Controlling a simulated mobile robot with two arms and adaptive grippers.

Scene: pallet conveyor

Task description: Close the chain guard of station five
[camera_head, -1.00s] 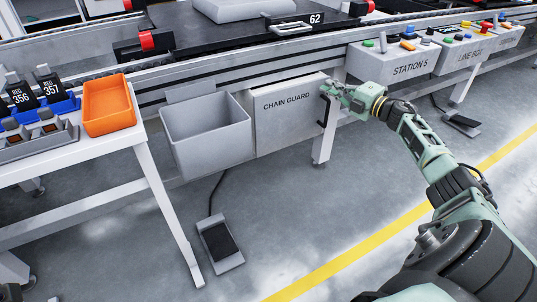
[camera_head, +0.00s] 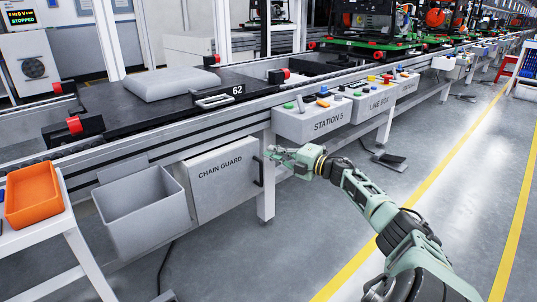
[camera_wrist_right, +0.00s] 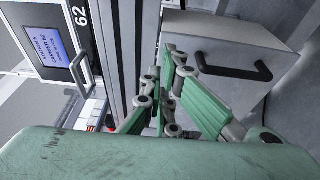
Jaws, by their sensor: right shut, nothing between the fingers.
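The chain guard (camera_head: 222,176) is a light grey labelled panel below the conveyor, left of the Station 5 box (camera_head: 312,122). Its black bar handle (camera_head: 258,171) is on its right edge; the panel and handle (camera_wrist_right: 235,66) also show in the right wrist view. The guard lies roughly along the conveyor side; I cannot tell if it is fully flush. My right gripper (camera_head: 272,153) is shut and empty, just right of the handle's upper end. Its green fingers (camera_wrist_right: 165,70) show beside the handle; contact is unclear. My left gripper is out of view.
A grey bin (camera_head: 142,213) hangs left of the guard, and an orange tray (camera_head: 32,195) sits on a white table at far left. A conveyor leg (camera_head: 266,200) stands beside the guard. A foot pedal (camera_head: 388,160) lies farther right. The floor in front is mostly clear.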

